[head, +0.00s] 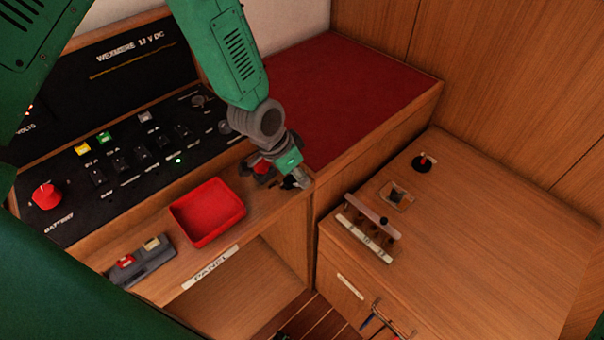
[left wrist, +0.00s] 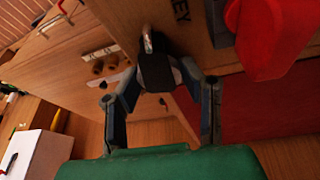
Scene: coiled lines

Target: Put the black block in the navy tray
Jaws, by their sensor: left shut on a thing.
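My left gripper (head: 288,180) is over the right end of the wooden ledge, right of the red tray. In the left wrist view its fingers (left wrist: 160,85) are shut on a dark block, the black block (left wrist: 155,72). In the head view the block is hard to tell from the dark fingertips. A slate-dark tray (head: 150,266), which may be the navy tray, lies at the front left of the ledge with a red and a pale yellow piece in it.
The red tray (head: 207,212) lies between my left gripper and the dark tray. A switch panel (head: 120,150) with a red knob (head: 46,195) rises behind the ledge. A wooden cabinet (head: 480,250) with a small rack (head: 370,228) stands to the right.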

